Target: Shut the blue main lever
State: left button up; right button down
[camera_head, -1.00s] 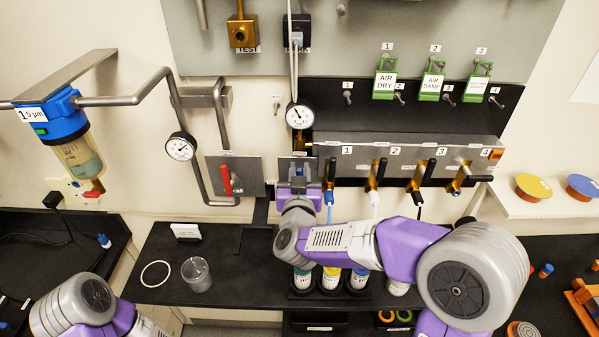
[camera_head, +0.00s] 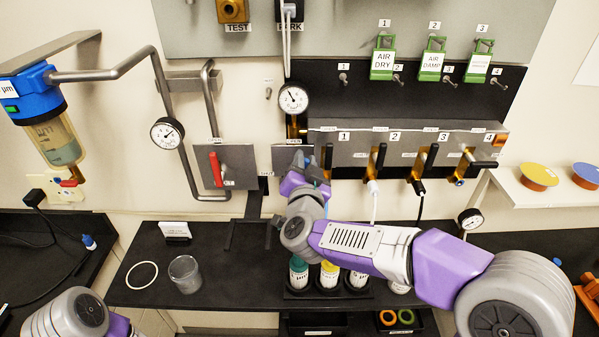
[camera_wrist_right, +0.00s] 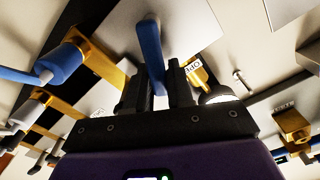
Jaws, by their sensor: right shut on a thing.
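The blue main lever (camera_wrist_right: 150,45) shows in the right wrist view, running down between the two dark fingers of my right gripper (camera_wrist_right: 158,85). The gripper is shut on it. In the head view my right gripper (camera_head: 310,168) is at the small grey plate (camera_head: 284,157) left of the valve row, and its body hides the lever there.
A red lever (camera_head: 215,170) is on a plate to the left. Black-handled valves (camera_head: 376,160) stand close on the right. A gauge (camera_head: 293,98) hangs above. Bottles (camera_head: 329,274) and a glass beaker (camera_head: 185,273) stand on the black bench below.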

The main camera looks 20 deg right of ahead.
jog(key=shift+s+d+f+m+b, duration=0.1)
jog(key=shift+d+f+m+b, duration=0.45)
jog(key=shift+m+b, duration=1.55)
jog(key=shift+s+d+f+m+b, duration=0.2)
jog(key=shift+f+m+b, duration=0.7)
jog(key=shift+m+b, duration=1.15)
jog(key=shift+s+d+f+m+b, duration=0.1)
jog(key=shift+d+f+m+b, duration=0.5)
jog(key=shift+m+b, duration=1.45)
jog(key=shift+a+f, duration=0.15)
jog(key=shift+a, duration=0.05)
jog(key=c, duration=1.1)
grip_release()
jog(key=v, duration=0.7)
jog(key=shift+s+p, duration=0.3)
